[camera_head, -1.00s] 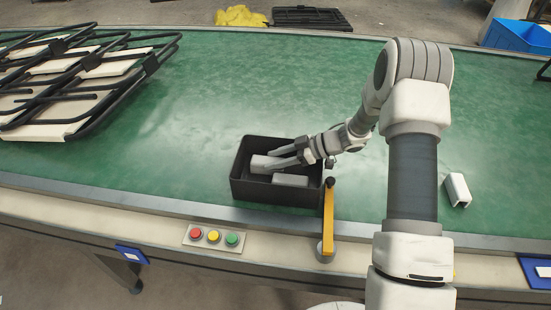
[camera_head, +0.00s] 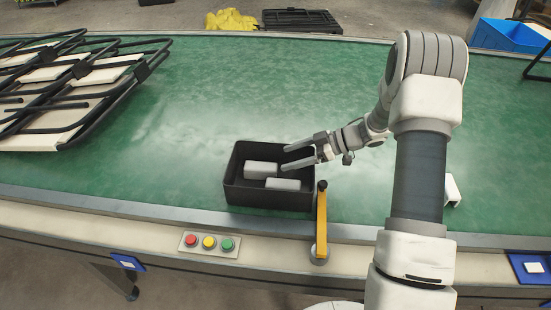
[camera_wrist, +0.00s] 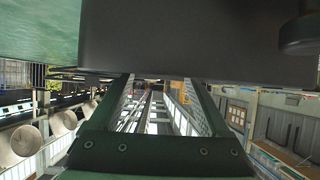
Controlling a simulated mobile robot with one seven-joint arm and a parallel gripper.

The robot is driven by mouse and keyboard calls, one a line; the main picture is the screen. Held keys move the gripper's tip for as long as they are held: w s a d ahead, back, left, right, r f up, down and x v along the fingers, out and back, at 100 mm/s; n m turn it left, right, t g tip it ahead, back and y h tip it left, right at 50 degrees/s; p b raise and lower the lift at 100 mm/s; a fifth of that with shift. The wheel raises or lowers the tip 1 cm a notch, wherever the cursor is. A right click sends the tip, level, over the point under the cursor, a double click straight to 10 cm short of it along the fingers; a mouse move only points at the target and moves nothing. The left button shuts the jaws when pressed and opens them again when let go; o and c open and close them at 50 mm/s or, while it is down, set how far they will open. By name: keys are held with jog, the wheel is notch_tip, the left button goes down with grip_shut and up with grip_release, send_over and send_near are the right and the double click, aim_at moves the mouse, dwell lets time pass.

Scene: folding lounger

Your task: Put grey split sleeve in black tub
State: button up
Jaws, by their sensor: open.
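The black tub (camera_head: 268,200) stands on the green belt near its front edge. Two grey pieces lie inside it: one grey split sleeve (camera_head: 261,169) towards the back left and another grey sleeve (camera_head: 283,184) nearer the front. My gripper (camera_head: 284,158) is open and empty over the tub's back right part, its fingers pointing left, apart from the sleeves. In the wrist view my gripper (camera_wrist: 159,80) shows both fingers spread with nothing between them. A dark surface, seemingly the tub wall (camera_wrist: 190,40), fills the top there; the sleeves are not visible in that view.
A yellow post (camera_head: 321,225) stands right beside the tub. A white channel piece (camera_head: 452,190) is partly hidden behind my arm. Folded lounger frames (camera_head: 70,90) lie at the left. The middle of the green belt (camera_head: 215,100) is clear.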

jog(key=w+d+r+t, duration=0.1)
jog(key=r, duration=0.2)
jog(key=w+d+r+t+h, duration=0.1)
jog(key=w+r, duration=0.1)
jog(key=r, duration=0.1)
jog(key=w+d+r+m+t+h, duration=0.1)
jog(key=w+d+r+t, duration=0.1)
jog(key=r, duration=0.1)
jog(key=s+d+r+m+t+h, duration=0.1)
jog(key=d+r+m+t+h, duration=0.3)
jog(key=r, duration=0.6)
jog(key=s+d+r+m+t+h, duration=0.1)
jog(key=d+r+m+t+h, duration=0.2)
jog(key=r+h, duration=0.45)
jog(key=s+r+m+g+h, duration=0.1)
jog(key=s+r+m+g, duration=0.15)
jog(key=s, duration=0.45)
jog(key=s+r+m+g+h, duration=0.1)
jog(key=s+m, duration=0.3)
jog(key=s, duration=0.3)
jog(key=s+a+f+g+y, duration=0.1)
jog(key=s+a+f+g, duration=0.1)
jog(key=s, duration=0.7)
jog(key=s+a+f+m+g+y, duration=0.1)
jog(key=s+a+f+g+y, duration=0.1)
jog(key=s, duration=0.7)
jog(key=a+f, duration=0.1)
jog(key=a, duration=0.1)
jog(key=shift+a+f+p, duration=0.3)
